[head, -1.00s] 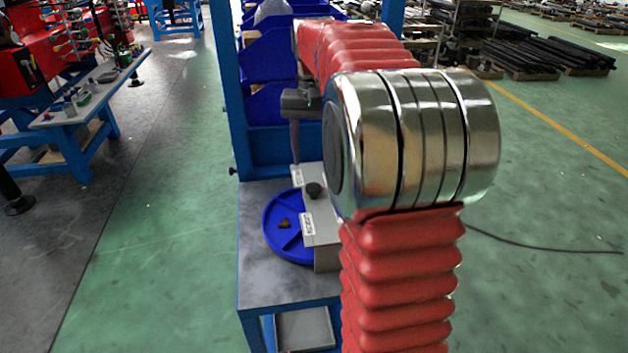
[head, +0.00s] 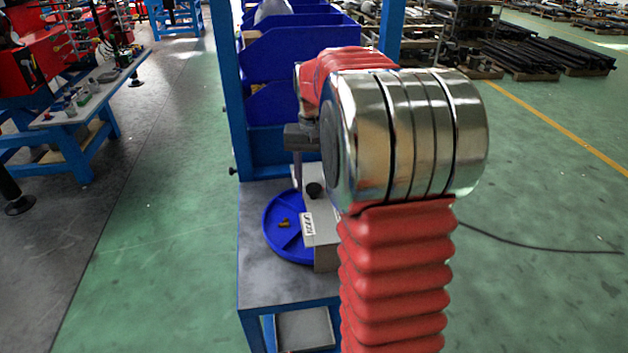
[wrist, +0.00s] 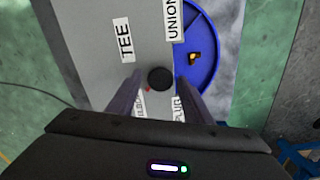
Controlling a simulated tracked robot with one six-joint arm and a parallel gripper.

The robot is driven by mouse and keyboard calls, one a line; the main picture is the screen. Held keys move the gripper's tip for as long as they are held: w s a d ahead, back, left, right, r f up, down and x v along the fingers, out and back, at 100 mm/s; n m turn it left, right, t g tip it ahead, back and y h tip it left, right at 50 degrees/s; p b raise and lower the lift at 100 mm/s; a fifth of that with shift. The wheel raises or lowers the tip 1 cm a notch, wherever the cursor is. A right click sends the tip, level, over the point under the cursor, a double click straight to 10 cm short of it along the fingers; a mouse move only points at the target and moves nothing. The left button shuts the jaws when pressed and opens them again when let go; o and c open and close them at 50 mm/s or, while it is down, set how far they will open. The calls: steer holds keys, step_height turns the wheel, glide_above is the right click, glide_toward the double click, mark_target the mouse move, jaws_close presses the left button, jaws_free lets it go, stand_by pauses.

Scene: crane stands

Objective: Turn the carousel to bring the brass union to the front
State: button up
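The blue carousel (head: 276,243) is a round divided tray, partly hidden under a grey cover (head: 326,238). It also shows in the wrist view (wrist: 208,30). A small brass-coloured fitting (head: 284,223) lies in an exposed compartment and shows in the wrist view (wrist: 194,58); its type is too small to tell. Labels on the cover read TEE (wrist: 127,40) and UNION (wrist: 174,20); two more are partly hidden by my fingers. A black round knob (wrist: 160,78) stands on the cover. My gripper (wrist: 159,80) is open above it, one finger each side, with gaps visible.
The carousel stands on a grey table (head: 268,285) with a blue frame. Blue bins (head: 280,105) rise behind it and a blue upright (head: 228,90) stands at the back left. The tabletop left of and in front of the carousel is clear.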

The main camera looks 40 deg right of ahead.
jaws_close()
stand_by(0.3)
